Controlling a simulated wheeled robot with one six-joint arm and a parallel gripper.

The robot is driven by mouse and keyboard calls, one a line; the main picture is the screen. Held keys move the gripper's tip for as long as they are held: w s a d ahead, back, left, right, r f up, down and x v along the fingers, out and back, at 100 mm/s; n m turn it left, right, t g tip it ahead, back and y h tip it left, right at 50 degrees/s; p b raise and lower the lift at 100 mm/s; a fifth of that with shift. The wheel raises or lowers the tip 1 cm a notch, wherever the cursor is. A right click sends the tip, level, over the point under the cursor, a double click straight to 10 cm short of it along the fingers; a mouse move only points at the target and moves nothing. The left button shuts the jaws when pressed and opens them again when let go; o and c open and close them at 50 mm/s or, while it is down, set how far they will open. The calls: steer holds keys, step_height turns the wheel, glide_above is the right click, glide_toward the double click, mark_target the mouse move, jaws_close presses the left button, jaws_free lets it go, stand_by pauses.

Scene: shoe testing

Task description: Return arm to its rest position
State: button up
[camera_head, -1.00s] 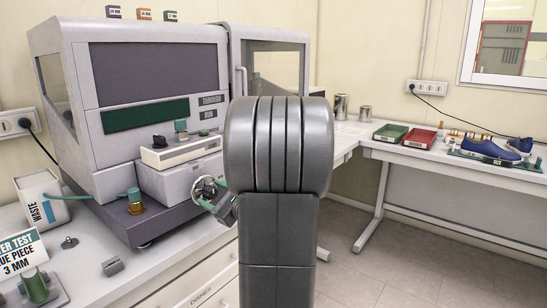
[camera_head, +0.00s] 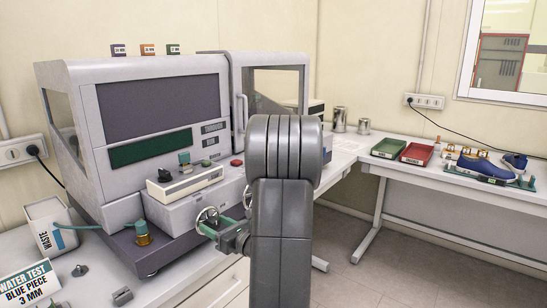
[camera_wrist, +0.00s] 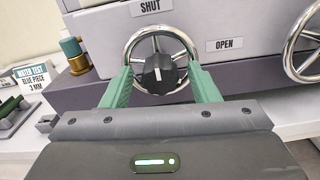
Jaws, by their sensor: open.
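My gripper (camera_wrist: 160,78) is open, with its two green fingers apart and nothing held between them. In the wrist view a chrome handwheel (camera_wrist: 132,50) with a black centre knob (camera_wrist: 159,74) lies just ahead, its lower rim between the fingertips; whether they touch it I cannot tell. In the head view my gripper (camera_head: 208,228) is in front of the machine's handwheel (camera_head: 207,213), partly hidden by my own grey arm. My arm is extended towards the grey test machine (camera_head: 85,85).
A SHUT label (camera_wrist: 150,7), an OPEN label (camera_wrist: 225,43) and a second wheel (camera_wrist: 303,45) are on the machine. A waste container (camera_head: 48,228) and water test sign (camera_head: 28,283) stand left. Green (camera_head: 388,147) and red (camera_head: 417,153) trays and blue shoes (camera_head: 484,166) lie right.

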steer(key=shift+r+m+p, duration=0.2)
steer(key=shift+m+p, duration=1.5)
steer(key=shift+p, duration=0.75)
steer(key=shift+f+m+p, duration=0.15)
steer(key=shift+m+p, duration=0.35)
steer(key=shift+p, duration=0.1)
steer(key=shift+f, duration=0.1)
